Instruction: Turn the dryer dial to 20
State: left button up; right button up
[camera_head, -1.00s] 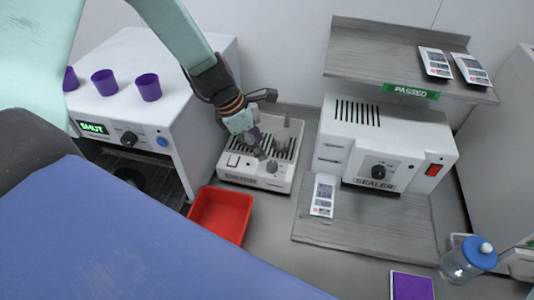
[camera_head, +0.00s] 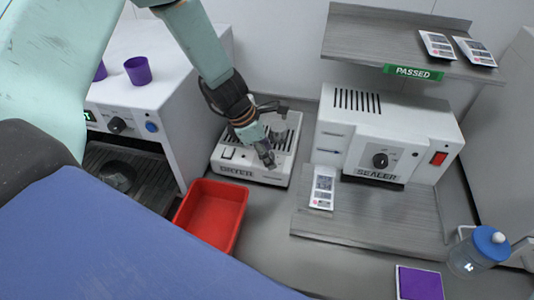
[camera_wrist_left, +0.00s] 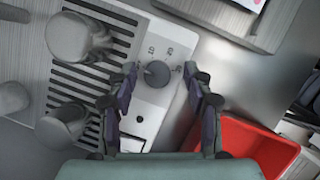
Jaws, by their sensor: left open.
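The dryer (camera_head: 230,162) is a low white box with a slatted top, labelled DRYER, standing at the back centre in the head view. Its round grey dial (camera_wrist_left: 157,74) shows in the left wrist view, with small printed numbers beside it that are hard to read. My left gripper (camera_head: 268,158) is over the dryer's front right and hides the dial in the head view. In the left wrist view my left gripper (camera_wrist_left: 160,85) is open, its fingers on either side of the dial; I cannot tell whether they touch it. My right gripper is not in view.
A red bin (camera_head: 212,215) stands in front of the dryer. The sealer (camera_head: 390,140) stands to the right on a grey board, with a pouch (camera_head: 322,188) before it. A white machine with a purple cup (camera_head: 138,70) on top is at left. A blue-lidded jar (camera_head: 478,250) stands at right.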

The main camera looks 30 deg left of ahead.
pick_arm(q)
jog(key=shift+w+a, duration=0.1)
jog(key=shift+a, duration=0.1)
jog(key=shift+f, duration=0.1)
jog(key=shift+c, duration=0.6)
jog(key=shift+d, duration=0.15)
jog(key=c, duration=0.5)
grip_shut()
